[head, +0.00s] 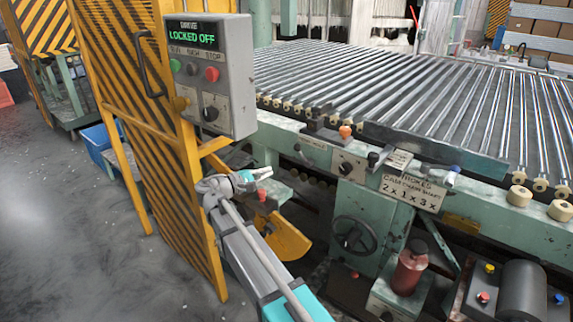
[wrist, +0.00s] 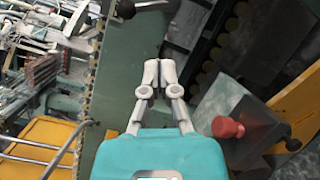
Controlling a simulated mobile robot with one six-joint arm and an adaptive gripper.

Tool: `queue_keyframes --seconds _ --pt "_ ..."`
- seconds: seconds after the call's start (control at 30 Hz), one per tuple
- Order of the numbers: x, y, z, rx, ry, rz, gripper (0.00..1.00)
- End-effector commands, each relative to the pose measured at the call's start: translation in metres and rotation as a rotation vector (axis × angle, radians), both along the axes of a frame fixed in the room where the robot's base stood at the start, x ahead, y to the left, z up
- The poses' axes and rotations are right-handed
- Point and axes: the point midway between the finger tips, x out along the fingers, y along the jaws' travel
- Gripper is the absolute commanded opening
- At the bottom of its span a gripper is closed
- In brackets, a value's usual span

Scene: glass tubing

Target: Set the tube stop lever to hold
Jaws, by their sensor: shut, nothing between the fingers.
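My gripper (head: 262,174) is shut and empty. In the head view it is in front of the machine, below the grey control box and left of the levers on the green frame. I cannot tell which is the tube stop lever, and the small labels are too blurred to read. In the wrist view the closed fingers (wrist: 158,75) touch nothing visible; a red knob (wrist: 228,127) on a grey box is to their right.
The grey control box (head: 234,105) reads LOCKED OFF and hangs on a yellow striped guard (head: 150,120), close above my gripper. The roller conveyor (head: 390,85) lies behind the levers. A handwheel (head: 354,236) and a dark red canister (head: 409,268) are below. Grey floor (head: 70,220) is clear at left.

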Motion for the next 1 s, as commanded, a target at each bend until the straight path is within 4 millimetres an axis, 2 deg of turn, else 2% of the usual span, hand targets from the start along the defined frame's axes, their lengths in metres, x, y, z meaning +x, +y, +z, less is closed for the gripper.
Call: queue_keyframes --seconds 0.03,0.1,0.3,0.77,1.0 --pt "0.003 0.014 -0.006 -0.03 -0.01 0.014 0.0" --pt "0.004 0.026 -0.005 -0.068 -0.021 0.026 0.0" --pt "0.004 0.048 -0.001 -0.131 -0.042 0.046 0.0" --pt "0.003 0.051 0.002 -0.144 -0.047 0.049 0.0" --pt "0.008 0.044 0.003 -0.143 -0.047 0.048 0.0"
